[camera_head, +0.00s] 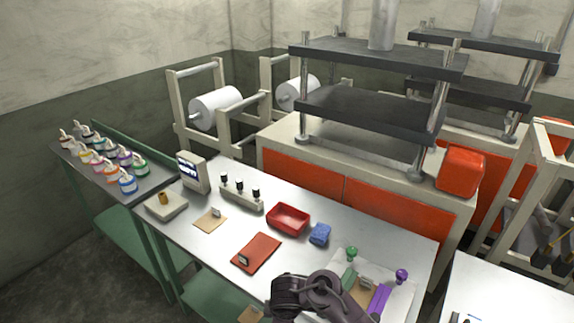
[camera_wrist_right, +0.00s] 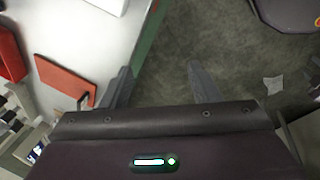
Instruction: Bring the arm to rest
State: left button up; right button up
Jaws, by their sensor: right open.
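My right gripper (camera_wrist_right: 162,85) is open and empty in the wrist view. Its two grey fingers are well apart, with the table's edge and the dark floor (camera_wrist_right: 180,50) behind them. In the head view my dark arm comes in at the bottom, over the near edge of the workbench (camera_head: 200,262). The fingers cannot be made out there. The arm partly covers a pale board (camera_head: 400,300) at the bench's right end, which carries a green-knobbed tool (camera_head: 351,252) and a purple-knobbed tool (camera_head: 402,275). My left gripper is in neither view.
Several colored bottles stand on the left table (camera_head: 150,182). An orange press bench (camera_head: 390,212) stands behind. A white table (camera_head: 500,290) is at right.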

jog(key=s+d+r+m, duration=0.6)
jog(key=s+d+m, duration=0.2)
jog(key=s+d, duration=0.15)
jog(key=s+d+r+m, duration=0.65)
jog(key=s+d, duration=0.25)
jog(key=d, duration=0.2)
notch_tip(320, 180, down, 41)
jog(key=s+b, duration=0.2)
jog(key=b, duration=0.6)
jog(key=s+d+f+g+b, duration=0.1)
jog(key=s+d+f+b, duration=0.1)
jog(key=s+f, duration=0.7)
jog(key=s+d+f+g+b, duration=0.1)
jog(key=s+d+f+b, duration=0.1)
jog(key=s+f, duration=0.8)
notch_tip(320, 180, down, 3)
jog(key=shift+r+h+b, duration=0.2)
jog(key=shift+h+b, duration=0.2)
jog(key=shift+b, duration=0.4)
